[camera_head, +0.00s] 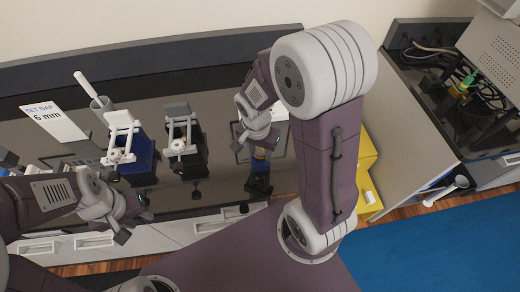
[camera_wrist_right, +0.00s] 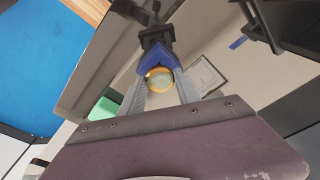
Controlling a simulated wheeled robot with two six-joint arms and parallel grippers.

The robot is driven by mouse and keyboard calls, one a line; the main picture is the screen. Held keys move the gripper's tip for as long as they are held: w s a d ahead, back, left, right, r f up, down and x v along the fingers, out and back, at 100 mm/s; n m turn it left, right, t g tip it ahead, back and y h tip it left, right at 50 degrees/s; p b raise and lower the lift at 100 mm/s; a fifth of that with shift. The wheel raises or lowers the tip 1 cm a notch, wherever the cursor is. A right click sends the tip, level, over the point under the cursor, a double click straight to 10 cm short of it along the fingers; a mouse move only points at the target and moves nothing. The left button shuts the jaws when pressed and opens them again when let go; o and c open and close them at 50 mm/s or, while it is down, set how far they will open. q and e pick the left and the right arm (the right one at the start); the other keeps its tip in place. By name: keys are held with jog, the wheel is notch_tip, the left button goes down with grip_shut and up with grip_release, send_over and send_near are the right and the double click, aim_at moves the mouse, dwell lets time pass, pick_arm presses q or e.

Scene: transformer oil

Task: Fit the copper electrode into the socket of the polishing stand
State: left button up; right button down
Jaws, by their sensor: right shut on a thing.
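The copper electrode (camera_wrist_right: 159,79) shows in the right wrist view as a round, brassy end between the two grey fingertips. My right gripper (camera_head: 256,143) is shut on it; in the head view the electrode itself is mostly hidden. The black polishing stand (camera_head: 259,184) is just below that gripper, with a blue part (camera_wrist_right: 157,57) right beside the electrode. I cannot tell whether the electrode is in the socket or only against it. My left gripper (camera_head: 138,222) is open and empty at the front left, away from the stand.
A blue-based fixture (camera_head: 138,154) and a black-based fixture (camera_head: 182,150) stand left of the right gripper on the dark bench. A yellow box (camera_head: 367,150) is right of my right arm.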

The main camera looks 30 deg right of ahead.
aim_at(259, 156)
jog(key=shift+f, duration=0.2)
jog(key=c, duration=0.8)
grip_release()
jog(key=r, duration=0.6)
jog(key=a+r+p, duration=0.1)
jog(key=r, duration=0.2)
jog(key=shift+s, duration=0.35)
jog(key=shift+d, duration=0.1)
